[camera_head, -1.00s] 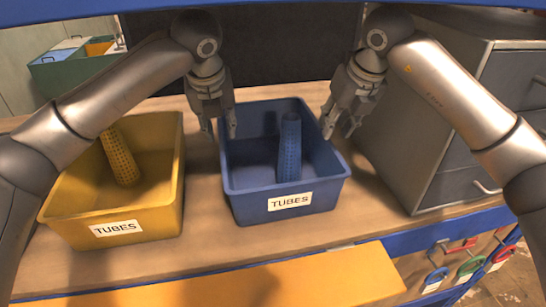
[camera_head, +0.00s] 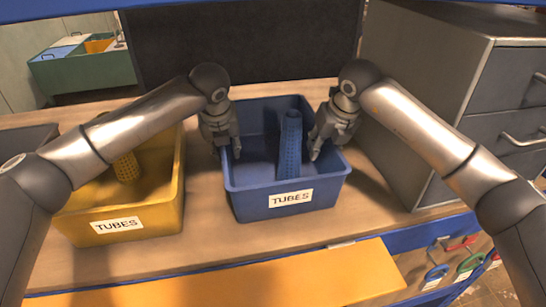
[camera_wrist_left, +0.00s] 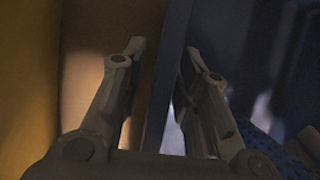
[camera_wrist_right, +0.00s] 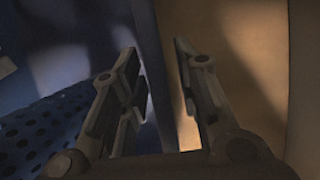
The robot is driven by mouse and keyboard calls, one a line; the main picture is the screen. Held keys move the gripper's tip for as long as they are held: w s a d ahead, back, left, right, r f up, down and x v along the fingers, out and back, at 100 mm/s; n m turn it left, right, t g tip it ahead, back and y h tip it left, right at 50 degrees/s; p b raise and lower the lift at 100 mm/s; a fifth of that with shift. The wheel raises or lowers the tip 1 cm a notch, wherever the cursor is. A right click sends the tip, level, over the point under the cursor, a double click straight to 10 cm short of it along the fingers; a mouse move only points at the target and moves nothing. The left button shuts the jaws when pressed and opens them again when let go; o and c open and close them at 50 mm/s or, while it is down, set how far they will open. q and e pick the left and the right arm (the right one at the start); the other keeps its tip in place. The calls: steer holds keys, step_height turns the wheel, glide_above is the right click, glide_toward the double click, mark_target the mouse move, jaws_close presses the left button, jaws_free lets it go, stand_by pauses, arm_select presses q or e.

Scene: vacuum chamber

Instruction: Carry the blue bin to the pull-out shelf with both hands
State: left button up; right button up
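The blue bin (camera_head: 250,205), labelled TUBES, stands on the wooden worktop with a blue perforated tube (camera_head: 290,150) upright inside. My left gripper (camera_head: 228,153) is at the bin's left rim, and my right gripper (camera_head: 322,147) is at its right rim. Both are open. In the left wrist view the bin's wall (camera_wrist_left: 168,65) runs between the spread fingers. In the right wrist view the opposite wall (camera_wrist_right: 150,60) also lies between the fingers, with no clear grip on it. The pull-out shelf (camera_head: 290,275) is probably the yellow-orange board extending at the front.
A yellow bin (camera_head: 165,215) with a yellow tube (camera_head: 126,167) stands close on the left, under my left arm. A grey drawer cabinet (camera_head: 435,85) stands close on the right. A dark panel (camera_head: 250,45) stands behind. The shelf surface looks clear.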

arm_select(q)
jaws_close()
arm_select(e)
jaws_close()
